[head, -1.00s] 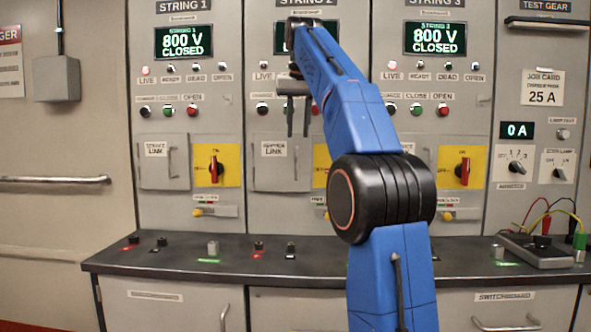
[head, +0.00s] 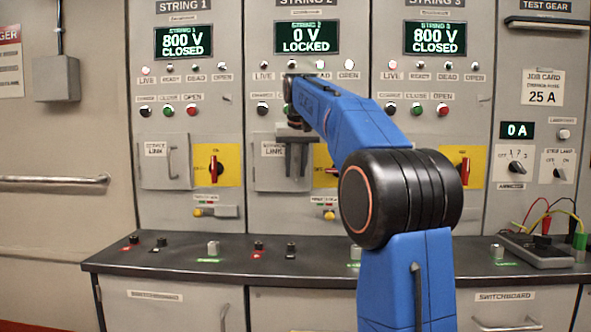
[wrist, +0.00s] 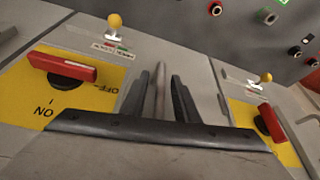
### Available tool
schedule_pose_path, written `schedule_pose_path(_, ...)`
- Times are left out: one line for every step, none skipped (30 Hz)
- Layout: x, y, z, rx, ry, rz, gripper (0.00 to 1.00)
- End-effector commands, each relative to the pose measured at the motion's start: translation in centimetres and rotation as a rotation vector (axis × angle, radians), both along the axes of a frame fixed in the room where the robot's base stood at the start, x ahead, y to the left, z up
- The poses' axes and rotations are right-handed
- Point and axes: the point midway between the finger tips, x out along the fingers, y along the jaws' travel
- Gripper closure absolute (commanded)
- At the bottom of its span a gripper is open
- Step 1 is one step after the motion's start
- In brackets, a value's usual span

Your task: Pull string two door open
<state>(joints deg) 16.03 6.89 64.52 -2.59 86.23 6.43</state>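The string two door (head: 268,178) is the grey link door on the middle cabinet, and it looks shut. My gripper (head: 297,172) is in front of its right part and hides its handle in the head view. In the wrist view my gripper's dark fingers (wrist: 160,95) point at the door panel. A pale upright bar (wrist: 160,90), apparently the door handle, shows between the fingers, with a gap beside it. The fingers look apart. I cannot tell whether they touch the bar.
The string two display (head: 307,38) reads 0 V LOCKED. A red rotary switch on a yellow plate (wrist: 60,70) is close beside the gripper. String one's door (head: 160,172) and switch (head: 216,168) are to the left. A dark ledge (head: 220,268) with several small pegs runs below.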

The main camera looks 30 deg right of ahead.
Motion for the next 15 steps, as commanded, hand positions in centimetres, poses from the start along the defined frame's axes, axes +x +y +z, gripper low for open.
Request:
schedule_pose_path(0.03,-0.02,-0.11,0.0,0.0,0.0,0.72)
schedule_pose_path(0.05,-0.02,-0.13,0.0,0.0,0.0,0.72)
schedule_pose_path(0.06,-0.03,-0.16,0.0,0.0,0.0,0.72)
schedule_pose_path(0.06,-0.03,-0.17,0.0,-0.001,0.0,0.72)
schedule_pose_path(0.06,-0.03,-0.17,0.0,0.0,0.0,0.72)
schedule_pose_path(0.06,-0.03,-0.16,0.0,0.0,0.0,0.72)
schedule_pose_path(0.06,-0.03,-0.16,0.0,0.0,0.0,0.72)
schedule_pose_path(0.06,-0.03,-0.16,0.0,0.0,0.0,0.72)
schedule_pose_path(0.06,-0.03,-0.16,0.0,0.0,0.0,0.74)
schedule_pose_path(0.06,-0.02,-0.15,0.0,0.0,0.0,0.82)
schedule_pose_path(0.06,-0.03,-0.16,0.0,0.0,0.0,0.89)
schedule_pose_path(0.06,-0.01,-0.15,0.0,0.0,0.0,0.98)
schedule_pose_path(0.06,-0.01,-0.15,0.0,0.0,0.0,1.0)
schedule_pose_path(0.06,-0.01,-0.15,0.0,0.0,0.0,1.0)
schedule_pose_path(0.07,0.0,-0.15,0.001,0.0,0.0,1.0)
